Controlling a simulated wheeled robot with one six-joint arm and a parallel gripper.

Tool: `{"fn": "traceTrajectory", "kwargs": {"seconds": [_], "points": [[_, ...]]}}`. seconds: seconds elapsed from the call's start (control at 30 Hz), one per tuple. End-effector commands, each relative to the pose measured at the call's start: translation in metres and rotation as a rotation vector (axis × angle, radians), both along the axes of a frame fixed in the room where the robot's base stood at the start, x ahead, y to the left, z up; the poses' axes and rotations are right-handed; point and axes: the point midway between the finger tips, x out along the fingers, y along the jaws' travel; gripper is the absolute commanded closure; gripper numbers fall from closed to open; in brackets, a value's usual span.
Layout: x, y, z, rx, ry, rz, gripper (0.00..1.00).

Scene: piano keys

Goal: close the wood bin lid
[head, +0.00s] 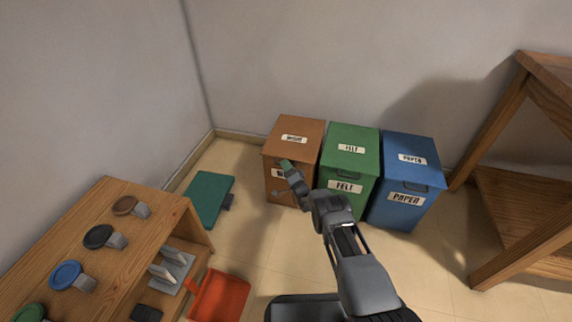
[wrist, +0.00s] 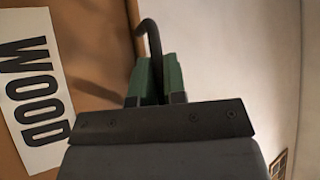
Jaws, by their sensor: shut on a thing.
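The brown wood bin (head: 274,188) stands at the left end of a row of bins against the back wall. Its lid (head: 283,151) lies flat across the top in the head view, with a white label on it. My gripper (head: 287,164) is at the front edge of the lid and partly covers the bin's front label. In the wrist view my gripper's green fingers (wrist: 157,82) are shut on a dark curved handle (wrist: 150,38), beside a brown face with a large WOOD label (wrist: 32,92). Whether a thin gap remains under the lid is hard to tell.
A green felt bin (head: 333,170) and a blue paper bin (head: 398,190) stand to the right. A wooden shelf (head: 500,90) is at the far right.

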Motion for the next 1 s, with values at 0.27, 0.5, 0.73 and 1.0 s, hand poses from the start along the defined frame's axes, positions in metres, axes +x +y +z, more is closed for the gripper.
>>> {"fn": "traceTrajectory", "kwargs": {"seconds": [0.27,0.5,0.73,1.0], "points": [[0.0,0.002,-0.005,-0.003,0.016,0.004,0.78],[-0.001,-0.002,-0.005,-0.003,0.016,-0.003,0.78],[-0.021,-0.015,-0.012,-0.003,0.018,-0.004,0.78],[-0.065,-0.039,-0.035,-0.002,0.017,0.001,0.78]]}}
